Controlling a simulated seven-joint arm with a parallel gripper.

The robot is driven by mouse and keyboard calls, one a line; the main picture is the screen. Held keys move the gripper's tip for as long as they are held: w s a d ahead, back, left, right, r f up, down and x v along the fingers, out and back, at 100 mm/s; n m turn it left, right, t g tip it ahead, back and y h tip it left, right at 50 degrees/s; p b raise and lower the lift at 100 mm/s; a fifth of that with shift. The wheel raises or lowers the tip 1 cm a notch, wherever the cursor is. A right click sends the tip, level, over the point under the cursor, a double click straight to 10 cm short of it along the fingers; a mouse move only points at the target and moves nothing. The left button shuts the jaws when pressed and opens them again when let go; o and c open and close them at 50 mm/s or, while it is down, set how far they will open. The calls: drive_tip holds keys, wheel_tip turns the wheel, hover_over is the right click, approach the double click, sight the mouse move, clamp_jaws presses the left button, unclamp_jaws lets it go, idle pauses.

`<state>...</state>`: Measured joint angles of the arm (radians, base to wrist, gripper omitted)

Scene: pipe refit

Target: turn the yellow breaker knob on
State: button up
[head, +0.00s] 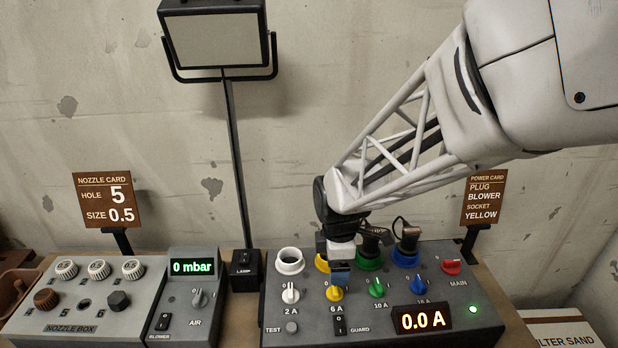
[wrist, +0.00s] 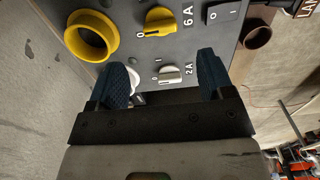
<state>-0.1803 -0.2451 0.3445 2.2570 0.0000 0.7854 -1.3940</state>
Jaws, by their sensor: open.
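The yellow breaker knob (head: 334,293), labelled 6 A, is on the dark power panel (head: 277,327). It also shows at the top of the wrist view (wrist: 159,22), its ridge lying roughly across the picture with a 0 mark near its left end. My gripper (head: 341,277) is low over the panel, in front of the yellow socket and just above the knob in the head view. In the wrist view the gripper (wrist: 161,64) has its blue fingers apart and empty; the yellow knob lies beyond the fingertips. The white 2 A knob (wrist: 169,75) appears between them.
The yellow socket ring (wrist: 92,36) looks empty. Green (head: 377,287) and blue (head: 420,285) knobs sit right of the yellow one; dark plugs (head: 408,232) stand in sockets behind them. The guard switch (head: 339,325) is below the yellow knob. The display (head: 421,319) reads 0.0 A.

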sight(335, 287)
drive_tip(key=shift+f, duration=0.15)
drive_tip(key=shift+f, duration=3.75)
drive_tip(key=shift+c, duration=0.4)
drive_tip(key=c, duration=0.8)
drive_tip(key=shift+c, duration=0.2)
